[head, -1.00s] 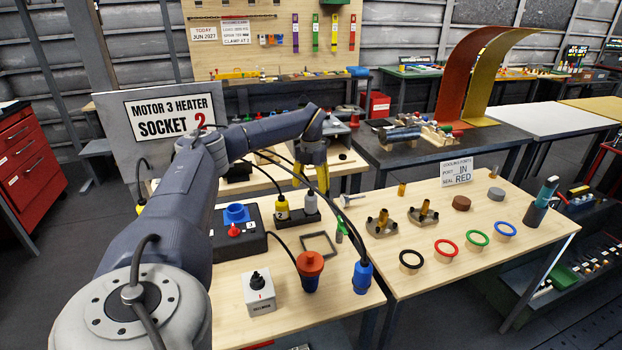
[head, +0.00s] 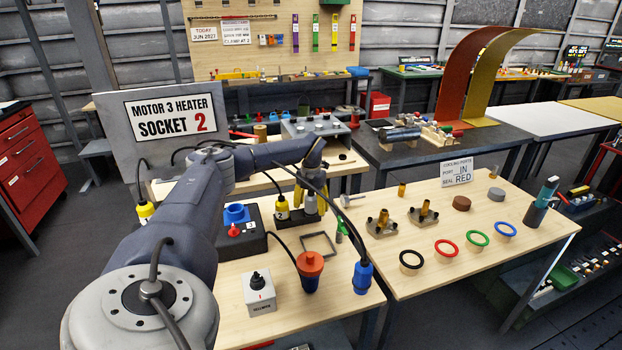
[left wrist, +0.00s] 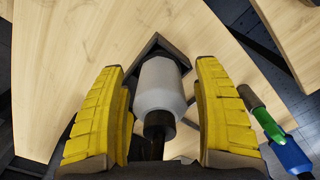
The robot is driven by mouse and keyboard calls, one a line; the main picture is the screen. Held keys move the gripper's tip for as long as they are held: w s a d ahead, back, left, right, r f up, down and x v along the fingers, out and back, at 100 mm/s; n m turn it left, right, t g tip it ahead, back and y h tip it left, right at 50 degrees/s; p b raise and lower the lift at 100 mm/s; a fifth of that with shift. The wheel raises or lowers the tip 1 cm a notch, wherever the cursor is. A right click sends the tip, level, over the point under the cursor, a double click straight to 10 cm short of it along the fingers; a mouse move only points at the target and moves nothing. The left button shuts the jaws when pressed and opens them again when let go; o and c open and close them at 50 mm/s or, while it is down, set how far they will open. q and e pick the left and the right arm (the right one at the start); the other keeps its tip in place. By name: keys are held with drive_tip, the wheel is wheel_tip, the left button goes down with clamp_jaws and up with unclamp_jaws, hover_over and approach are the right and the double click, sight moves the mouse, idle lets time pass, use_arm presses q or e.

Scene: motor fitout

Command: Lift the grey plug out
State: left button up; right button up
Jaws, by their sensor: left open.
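The grey plug (left wrist: 162,88) is a pale cylinder with a dark narrower end, seen between my left gripper's yellow fingers in the left wrist view. In the head view it (head: 310,204) is partly hidden by those fingers and stands at the black socket block (head: 297,222). My left gripper (head: 309,199) is open, with a finger on each side of the plug. A narrow gap shows beside the plug on both sides in the left wrist view. A yellow plug (head: 282,208) stands to the left on the same block. My right gripper is out of view.
A square dark frame (head: 304,246) lies in front of the block. A green-tipped item (head: 340,229), a blue connector (head: 362,276), a red-and-blue plug (head: 309,272) and a switch box (head: 260,294) are nearby. A sign (head: 175,118) reads "MOTOR 3 HEATER SOCKET 2".

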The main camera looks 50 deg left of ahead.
use_arm(q)
drive_tip(key=shift+f, duration=0.1)
drive_tip(key=shift+c, duration=0.3)
clamp_jaws()
idle(0.4)
wheel_tip(320, 180, up, 20)
idle(0.6)
idle(0.3)
